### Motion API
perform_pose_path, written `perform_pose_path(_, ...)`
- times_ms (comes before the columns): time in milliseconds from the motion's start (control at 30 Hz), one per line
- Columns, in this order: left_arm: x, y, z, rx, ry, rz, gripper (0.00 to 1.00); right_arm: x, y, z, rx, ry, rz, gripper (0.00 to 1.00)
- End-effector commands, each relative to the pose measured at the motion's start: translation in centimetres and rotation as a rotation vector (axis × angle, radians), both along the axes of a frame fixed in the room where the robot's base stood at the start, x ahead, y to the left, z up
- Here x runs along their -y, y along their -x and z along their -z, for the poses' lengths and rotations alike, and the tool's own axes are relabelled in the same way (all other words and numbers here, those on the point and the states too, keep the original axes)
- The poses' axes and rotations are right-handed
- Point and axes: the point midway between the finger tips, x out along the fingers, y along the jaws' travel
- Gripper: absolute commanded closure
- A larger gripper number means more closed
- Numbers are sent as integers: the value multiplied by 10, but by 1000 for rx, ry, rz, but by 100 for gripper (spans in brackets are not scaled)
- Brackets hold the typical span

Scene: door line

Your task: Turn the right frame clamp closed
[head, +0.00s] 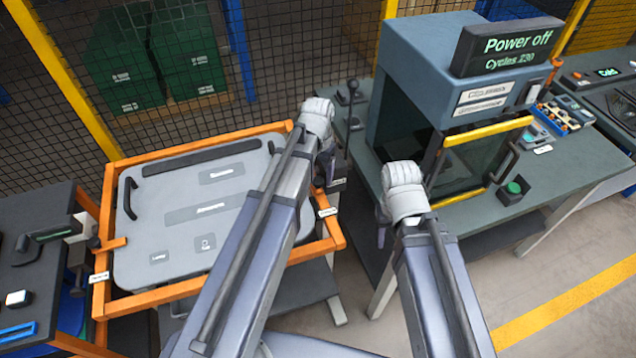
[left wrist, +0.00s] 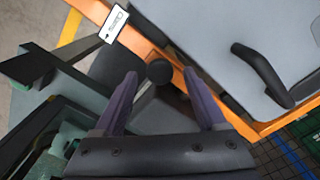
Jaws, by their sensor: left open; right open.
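The orange frame (head: 331,232) surrounds a grey panel (head: 165,235). At its right side, beside a white label (head: 327,212), the right clamp area is mostly hidden by my left gripper (head: 329,172). In the left wrist view, a round black knob (left wrist: 158,72), which looks like the clamp's handle, lies between the spread purple fingers of my left gripper (left wrist: 160,84), beside the orange frame (left wrist: 182,78). I cannot tell whether the fingers touch it. My right gripper (head: 383,228) is open and points down in front of the workbench, apart from the frame.
A green workbench (head: 560,175) carries a blue-grey machine (head: 415,70) reading "Power off" and an upright black-knobbed lever (head: 352,88). A mesh fence (head: 270,60) stands behind. A dark cart (head: 35,240) stands at left. Floor is free at lower right.

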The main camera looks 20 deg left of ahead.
Motion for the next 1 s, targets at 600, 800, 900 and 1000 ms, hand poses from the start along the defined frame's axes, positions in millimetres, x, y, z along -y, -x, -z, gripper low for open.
perform_pose_path(600, 0, 0, 8, 0, 0, 0, 51, 0, 0, 8, 0, 0, 1, 50)
perform_pose_path(800, 0, 0, 8, 0, 0, 0, 74, 0, 0, 9, 0, 0, 1, 50)
perform_pose_path(900, 0, 0, 8, 0, 0, 0, 85, 0, 0, 9, 0, 0, 1, 50)
perform_pose_path(1000, 0, 0, 8, 0, 0, 0, 96, 0, 0, 9, 0, 0, 1, 50)
